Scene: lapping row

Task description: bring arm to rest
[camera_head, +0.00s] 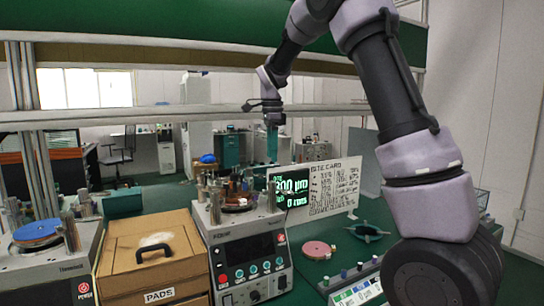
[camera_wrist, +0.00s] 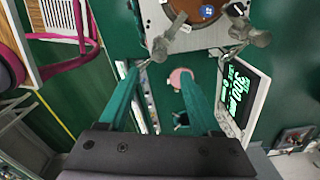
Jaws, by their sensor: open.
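My arm reaches up from the right of the head view and bends down at the middle. My gripper (camera_head: 272,158) hangs from it with its teal fingers pointing down, above and behind the middle lapping machine (camera_head: 250,262). In the wrist view my gripper (camera_wrist: 158,72) shows two teal fingers apart, with nothing held between them. The gap looks down on the green bench, where a pink disc (camera_wrist: 181,76) and a dark ring-like part (camera_wrist: 181,119) lie well below.
A display (camera_head: 289,190) and a lettered card (camera_head: 335,187) stand close behind the machine. A cardboard PADS box (camera_head: 150,262) and another machine with a blue disc (camera_head: 38,231) are to the left. The pink disc (camera_head: 318,250) and teal ring part (camera_head: 367,231) lie right. Shelf rails cross above.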

